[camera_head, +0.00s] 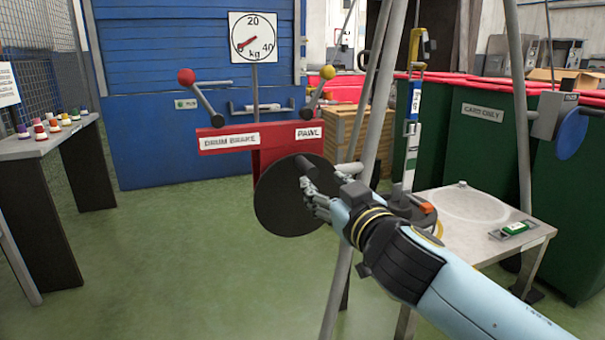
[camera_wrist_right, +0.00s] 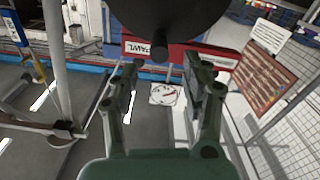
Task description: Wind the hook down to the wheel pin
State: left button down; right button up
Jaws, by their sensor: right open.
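The winch's dark round crank disc (camera_head: 278,205) stands in front of the red panel. It also shows at the top of the wrist view (camera_wrist_right: 170,15), with its stubby handle (camera_wrist_right: 160,51). My right gripper (camera_head: 308,188) is at the disc's right side, close to the handle. In the wrist view its two fingers (camera_wrist_right: 163,75) are apart with nothing between them; contact with the handle cannot be told. A yellow hook block (camera_head: 420,47) hangs at right above a blue-and-white strap (camera_head: 413,115). The hook tip and wheel pin are not clear. My left gripper is out of view.
The red panel (camera_head: 228,138) carries a red-knobbed drum brake lever (camera_head: 203,98) and a yellow-knobbed pawl lever (camera_head: 317,95). A dial (camera_head: 253,37) stands behind. At right, a metal table (camera_head: 450,245) bears a round plate (camera_head: 465,203). Grey poles (camera_head: 372,90) stand close beside my arm.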

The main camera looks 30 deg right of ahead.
aim_at(307, 168)
jog(key=x, duration=0.9)
jog(key=shift+w, duration=0.25)
grip_shut()
